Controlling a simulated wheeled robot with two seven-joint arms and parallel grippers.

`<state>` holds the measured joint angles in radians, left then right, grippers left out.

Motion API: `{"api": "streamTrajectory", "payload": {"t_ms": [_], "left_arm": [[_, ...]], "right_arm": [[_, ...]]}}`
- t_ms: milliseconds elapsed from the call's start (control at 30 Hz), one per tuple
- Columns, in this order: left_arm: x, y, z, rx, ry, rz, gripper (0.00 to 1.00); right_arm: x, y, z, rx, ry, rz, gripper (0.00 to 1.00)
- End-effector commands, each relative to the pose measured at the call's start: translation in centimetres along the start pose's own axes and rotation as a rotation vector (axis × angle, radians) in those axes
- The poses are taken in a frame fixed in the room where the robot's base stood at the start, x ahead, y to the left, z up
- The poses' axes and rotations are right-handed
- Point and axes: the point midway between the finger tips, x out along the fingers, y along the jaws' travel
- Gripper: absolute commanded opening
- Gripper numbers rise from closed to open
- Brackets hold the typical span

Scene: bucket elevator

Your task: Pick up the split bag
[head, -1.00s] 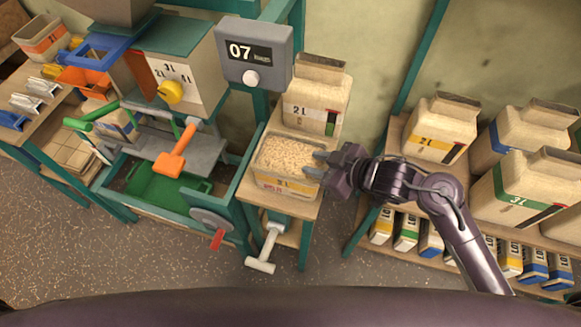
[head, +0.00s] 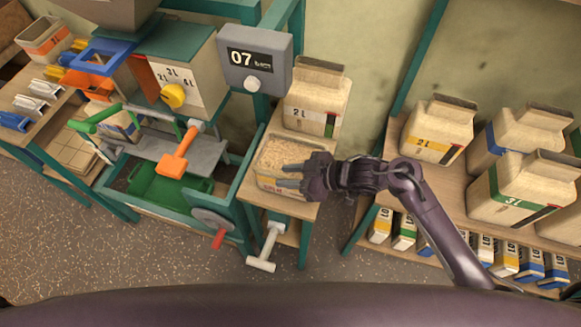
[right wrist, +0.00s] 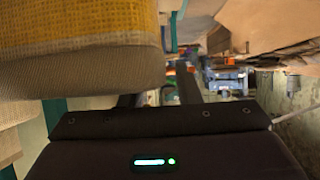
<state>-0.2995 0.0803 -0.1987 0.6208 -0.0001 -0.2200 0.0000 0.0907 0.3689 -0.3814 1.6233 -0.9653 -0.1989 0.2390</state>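An open-topped bag (head: 288,152) full of pale pellets, with a yellow-banded label, stands on the small wooden stand; I take it for the split bag. My right gripper (head: 291,176) comes in from the right, its two fingers apart and pointing left. They overlap the bag's front right part in the head view, covering some of its label. In the right wrist view my gripper (right wrist: 160,98) shows its fingers apart with nothing clearly between them. A woven surface with a yellow band (right wrist: 80,55) is close at upper left. Contact is unclear. My left gripper is out of view.
A shelf at right holds several bags, including a yellow-banded 2L bag (head: 437,130). A white-handled crank (head: 264,250) is below the stand.

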Motion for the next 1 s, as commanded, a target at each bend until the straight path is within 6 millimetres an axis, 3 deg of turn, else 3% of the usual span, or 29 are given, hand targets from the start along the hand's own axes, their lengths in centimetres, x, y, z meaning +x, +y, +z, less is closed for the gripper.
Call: {"api": "streamTrajectory", "payload": {"t_ms": [233,467,1000], "left_arm": [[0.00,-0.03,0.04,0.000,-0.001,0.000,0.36],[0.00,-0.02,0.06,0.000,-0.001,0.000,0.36],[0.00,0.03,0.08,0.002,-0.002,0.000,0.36]], "right_arm": [[0.23,0.02,0.01,0.000,0.000,0.001,0.30],[0.21,0.01,0.02,0.000,0.000,0.001,0.00],[0.19,0.01,0.01,0.000,0.000,0.001,0.00]]}}
